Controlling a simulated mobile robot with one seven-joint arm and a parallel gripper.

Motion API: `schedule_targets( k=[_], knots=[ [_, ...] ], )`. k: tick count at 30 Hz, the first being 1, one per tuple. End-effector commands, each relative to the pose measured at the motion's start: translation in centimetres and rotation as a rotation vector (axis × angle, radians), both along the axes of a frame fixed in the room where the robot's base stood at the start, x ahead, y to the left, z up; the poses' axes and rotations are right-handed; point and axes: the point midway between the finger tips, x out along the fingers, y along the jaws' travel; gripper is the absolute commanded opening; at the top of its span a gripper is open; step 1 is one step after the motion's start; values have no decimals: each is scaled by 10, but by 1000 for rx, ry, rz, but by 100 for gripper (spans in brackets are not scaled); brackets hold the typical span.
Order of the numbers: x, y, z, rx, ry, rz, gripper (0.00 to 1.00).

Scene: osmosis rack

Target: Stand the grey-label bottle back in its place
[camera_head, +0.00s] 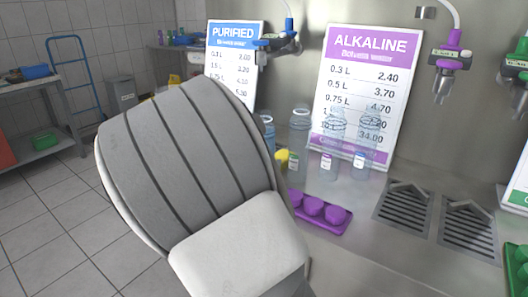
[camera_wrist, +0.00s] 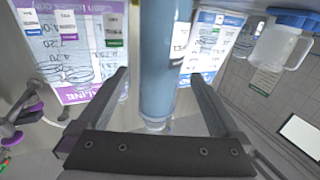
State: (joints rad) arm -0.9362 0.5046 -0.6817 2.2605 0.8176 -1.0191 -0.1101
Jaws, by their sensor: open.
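In the wrist view a tall, blue-tinted clear bottle (camera_wrist: 160,60) stands between the two spread fingers of my gripper (camera_wrist: 163,95). The fingers are open, with a gap visible on each side of it. I see no grey label on this bottle, so I cannot tell whether it is the grey-label one. My grey arm hides my gripper there and part of the counter.
A purple tray (camera_head: 345,230) with rounded shapes lies at the counter's front. Two drain grates (camera_head: 468,230) are to its right. The ALKALINE sign (camera_head: 390,62) leans behind the bottles, with a nozzle (camera_head: 445,75) beside it. A blue-lidded jug (camera_wrist: 280,46) shows at the wrist view's upper right.

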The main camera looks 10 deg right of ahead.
Motion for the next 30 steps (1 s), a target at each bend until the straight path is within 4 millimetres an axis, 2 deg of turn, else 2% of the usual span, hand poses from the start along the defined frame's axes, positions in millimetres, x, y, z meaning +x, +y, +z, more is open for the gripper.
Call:
schedule_targets(
  k=[3,7,13,20,26,30],
  knots=[
    [-20,9,2,1,3,3,100],
    [-33,14,1,0,1,1,100],
    [-38,12,-5,57,49,16,100],
    [-42,15,-16,271,249,127,100],
    [-65,25,-8,409,414,264,100],
    [-92,30,6,457,516,356,100]
  ],
)
